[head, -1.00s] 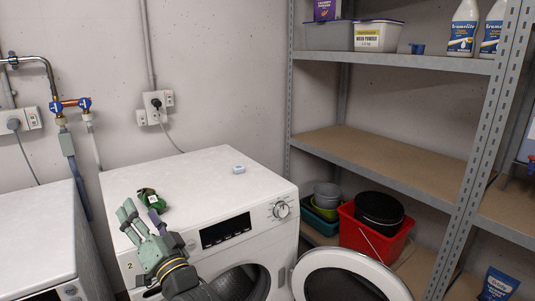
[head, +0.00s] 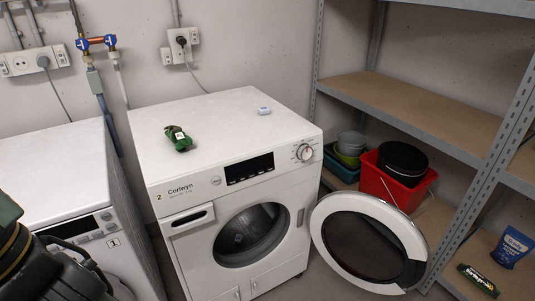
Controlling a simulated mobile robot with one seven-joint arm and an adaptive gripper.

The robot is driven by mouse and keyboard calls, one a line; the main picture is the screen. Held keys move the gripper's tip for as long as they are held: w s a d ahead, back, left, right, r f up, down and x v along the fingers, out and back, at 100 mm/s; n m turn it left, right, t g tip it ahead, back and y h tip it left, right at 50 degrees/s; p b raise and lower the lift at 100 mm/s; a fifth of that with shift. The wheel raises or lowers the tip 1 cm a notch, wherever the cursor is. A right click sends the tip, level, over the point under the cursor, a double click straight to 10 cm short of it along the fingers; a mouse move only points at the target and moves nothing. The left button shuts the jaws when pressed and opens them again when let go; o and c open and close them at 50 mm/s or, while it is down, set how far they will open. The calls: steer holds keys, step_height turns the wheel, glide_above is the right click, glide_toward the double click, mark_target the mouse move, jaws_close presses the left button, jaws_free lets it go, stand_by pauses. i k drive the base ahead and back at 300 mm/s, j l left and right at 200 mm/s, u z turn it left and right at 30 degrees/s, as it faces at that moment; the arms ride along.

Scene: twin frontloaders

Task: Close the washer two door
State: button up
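Washer two (head: 217,133) is the white front-loader in the middle of the head view, with a yellow "2" label at its front left. Its round door (head: 408,236), with a white ring and dark glass, hangs wide open to the right on the hinge side. The drum opening (head: 250,236) is uncovered and looks dark and empty apart from a small bluish patch inside. Part of my arm shows at the lower left, in front of the other washer. My gripper's fingers are out of the picture.
A green item (head: 178,138) and a small white-blue item (head: 264,111) lie on washer two's top. The other washer (head: 62,165) stands close on the left. A metal shelf (head: 425,105) stands at the right, near the open door, with a red bucket (head: 385,188) low down.

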mark_target(370, 241)
steer(key=k+j+u, duration=0.1)
steer(key=k+j, duration=0.25)
steer(key=k+j+u, duration=0.1)
steer(key=k+j, duration=0.2)
steer(key=j, duration=0.3)
steer(key=l+u, duration=0.3)
steer(key=l, duration=3)
steer(key=i+l, duration=0.15)
steer(key=l, duration=0.25)
steer(key=i+j, duration=0.2)
steer(key=i, duration=0.1)
